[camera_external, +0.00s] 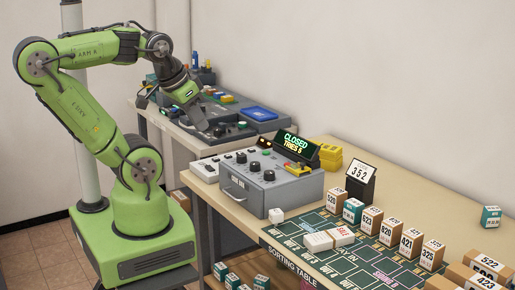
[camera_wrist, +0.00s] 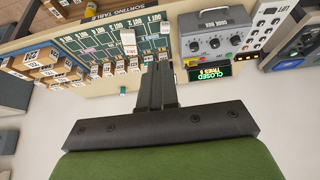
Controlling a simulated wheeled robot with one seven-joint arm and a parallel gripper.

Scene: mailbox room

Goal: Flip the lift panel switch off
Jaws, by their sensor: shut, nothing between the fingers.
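My gripper (camera_external: 203,125) hangs from the arm over the dark control console on the far bench in the external view. Its fingers are together and empty, and they also show in the wrist view (camera_wrist: 157,78). A pale panel strip with small dark switches (camera_external: 207,170) stands beside the grey control box; it shows in the wrist view (camera_wrist: 266,24) at the upper right. The dark console (camera_external: 262,126) has several knobs and coloured buttons. Part of the console is hidden behind my gripper.
The grey control box (camera_external: 265,192) has knobs and a lit CLOSED sign (camera_external: 296,142). A blue tray (camera_external: 259,113) sits on the console. Numbered boxes (camera_external: 372,221) stand on the green sorting mat (camera_external: 300,256). The wall (camera_external: 400,80) is behind the benches.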

